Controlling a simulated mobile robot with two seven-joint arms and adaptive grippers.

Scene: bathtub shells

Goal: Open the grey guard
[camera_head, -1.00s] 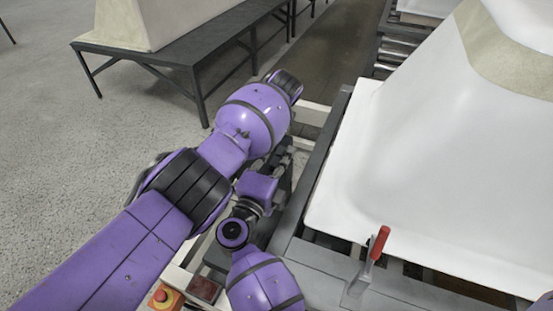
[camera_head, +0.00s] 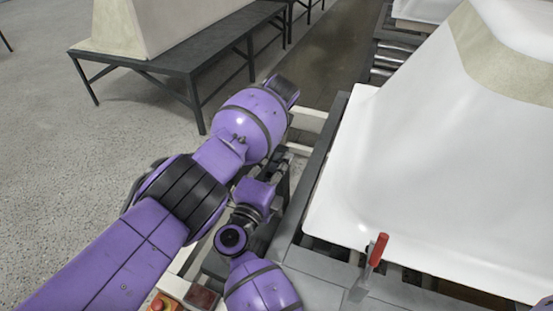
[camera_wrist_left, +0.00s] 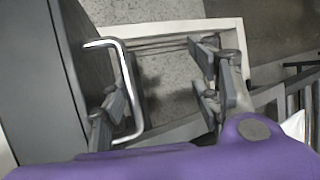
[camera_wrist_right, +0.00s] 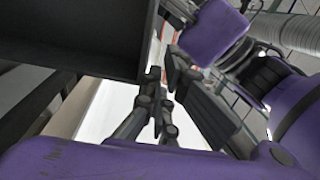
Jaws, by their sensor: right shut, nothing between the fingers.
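The grey guard appears to be the flat grey panel (camera_wrist_left: 35,75) at the left of the left wrist view. A bent metal handle (camera_wrist_left: 126,75) stands out from its edge. My left gripper (camera_wrist_left: 160,76) is open, with its fingers wide apart. The handle's bar lies between them, close to the left finger; I cannot tell whether they touch. My right gripper (camera_head: 284,162) is shut and empty beside the grey frame in the head view. Its fingers also show together in the right wrist view (camera_wrist_right: 158,95), below a dark panel (camera_wrist_right: 75,35). The guard is not clearly visible in the head view.
A white bathtub shell (camera_head: 400,170) rests on the grey frame (camera_head: 310,270) at right. A red-handled clamp (camera_head: 378,250) stands at its near edge. A dark table (camera_head: 190,55) bears another shell (camera_head: 160,20) at the back left. A red button (camera_head: 160,302) is at the bottom.

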